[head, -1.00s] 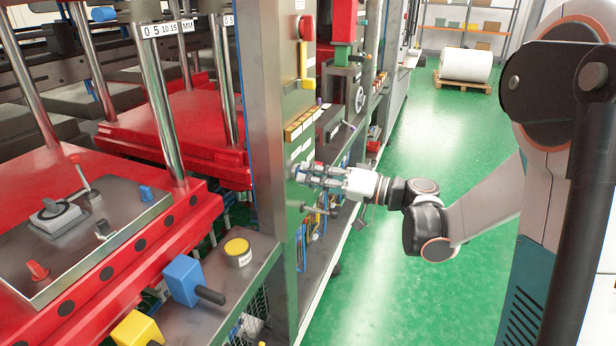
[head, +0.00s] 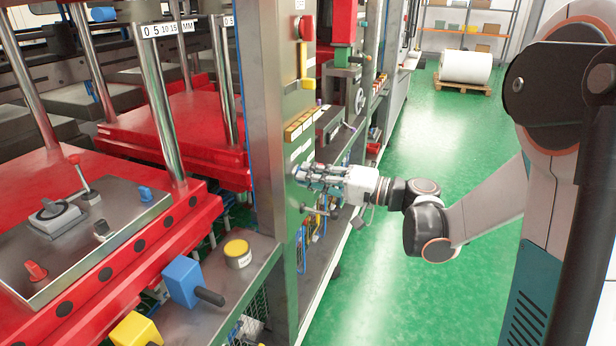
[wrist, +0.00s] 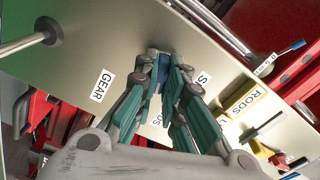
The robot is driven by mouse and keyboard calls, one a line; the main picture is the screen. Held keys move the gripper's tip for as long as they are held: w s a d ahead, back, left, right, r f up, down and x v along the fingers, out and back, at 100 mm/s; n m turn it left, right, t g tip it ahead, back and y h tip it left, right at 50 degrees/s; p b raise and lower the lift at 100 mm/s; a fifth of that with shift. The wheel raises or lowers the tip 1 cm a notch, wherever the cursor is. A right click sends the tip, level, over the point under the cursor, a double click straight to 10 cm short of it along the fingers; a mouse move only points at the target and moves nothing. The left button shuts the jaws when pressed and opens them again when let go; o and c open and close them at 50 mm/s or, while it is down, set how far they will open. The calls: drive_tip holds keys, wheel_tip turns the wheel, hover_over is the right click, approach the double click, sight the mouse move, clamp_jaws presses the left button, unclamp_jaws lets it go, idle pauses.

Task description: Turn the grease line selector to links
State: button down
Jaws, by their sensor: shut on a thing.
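My gripper (head: 300,176) is at the grey upright panel (head: 270,120) of the machine in the head view. In the wrist view my gripper (wrist: 160,70) is shut on the selector (wrist: 161,61), of which a small blue part shows between the fingertips. The fingers hide most of the selector and its pointing direction. A label reading GEAR (wrist: 101,86) is left of the fingers. Another label (wrist: 203,77), mostly hidden, shows an S right of them. I cannot read a label saying links.
A red knob (head: 305,28) and yellow handle (head: 304,62) are higher on the column.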

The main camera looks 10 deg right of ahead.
drive_tip(key=shift+m, duration=1.4)
drive_tip(key=shift+m, duration=0.3)
drive_tip(key=c, duration=1.6)
unclamp_jaws()
drive_tip(key=v, duration=1.2)
